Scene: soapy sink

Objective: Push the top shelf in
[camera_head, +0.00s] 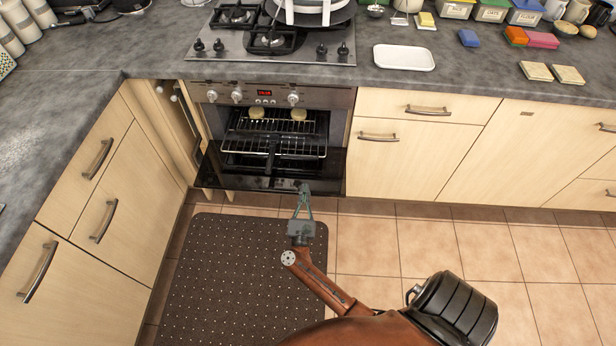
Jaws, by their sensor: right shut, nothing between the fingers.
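The oven (345,98) has its black door (228,176) folded down. A top wire shelf (272,142) sticks out of the oven over the open door and carries pale round items, one of which (298,114) shows at the back right. Lower rack bars show beneath it. My right gripper (303,190) is shut and empty, just in front of the open door's front edge. I cannot tell if it touches the door. My left gripper is not in view.
A black-and-grey stove (205,58) sits above the oven. Light wooden cabinets (405,160) stand on both sides. A dark dotted mat (215,270) lies on the tiled floor, which is clear to the right. A white tray (404,57) sits on the counter.

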